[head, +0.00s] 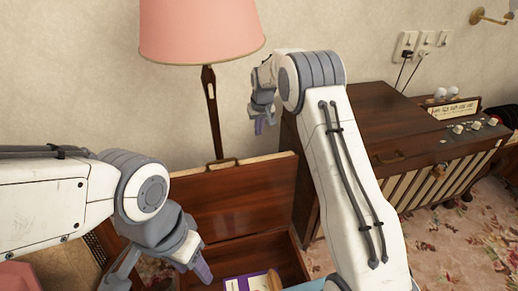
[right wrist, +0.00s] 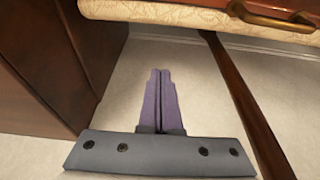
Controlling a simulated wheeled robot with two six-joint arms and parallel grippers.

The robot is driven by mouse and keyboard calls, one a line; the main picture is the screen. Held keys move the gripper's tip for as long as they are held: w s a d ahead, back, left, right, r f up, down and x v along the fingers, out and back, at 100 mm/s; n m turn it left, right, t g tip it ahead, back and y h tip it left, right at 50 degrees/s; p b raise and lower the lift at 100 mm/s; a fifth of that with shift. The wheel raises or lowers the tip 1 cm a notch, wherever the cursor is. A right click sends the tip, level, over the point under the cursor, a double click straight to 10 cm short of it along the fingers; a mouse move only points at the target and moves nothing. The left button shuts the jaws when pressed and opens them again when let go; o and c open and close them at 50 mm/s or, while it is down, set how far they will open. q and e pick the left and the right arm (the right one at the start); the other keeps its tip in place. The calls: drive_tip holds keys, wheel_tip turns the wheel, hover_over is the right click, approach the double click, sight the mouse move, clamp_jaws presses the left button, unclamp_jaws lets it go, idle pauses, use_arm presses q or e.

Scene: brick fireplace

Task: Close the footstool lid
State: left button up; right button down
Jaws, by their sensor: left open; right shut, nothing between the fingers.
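The footstool lid (head: 235,200) is a dark wooden panel standing raised at the back of the open footstool box (head: 283,258). A handle (head: 222,163) sits on its top edge. In the right wrist view the lid's cream padded edge (right wrist: 190,14) and brass handle (right wrist: 272,17) cross the top. My right gripper (head: 258,127) is shut and empty, above and beyond the lid's top edge near the wall. Its purple fingers also show together in the right wrist view (right wrist: 160,90), apart from the lid. My left gripper (head: 163,277) is open, in front of the lid's left side.
A pink-shaded floor lamp (head: 202,30) stands behind the lid; its pole (right wrist: 240,95) shows beside my right fingers. A dark wooden cabinet (head: 372,115) stands to the right. A purple-edged book (head: 240,284) lies in the box. My right arm hides part of the box's right side.

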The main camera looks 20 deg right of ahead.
drive_tip(key=x, duration=1)
drive_tip(key=shift+s+r+p, duration=0.2)
drive_tip(key=shift+s+p, duration=0.2)
drive_tip(key=shift+s, duration=1.6)
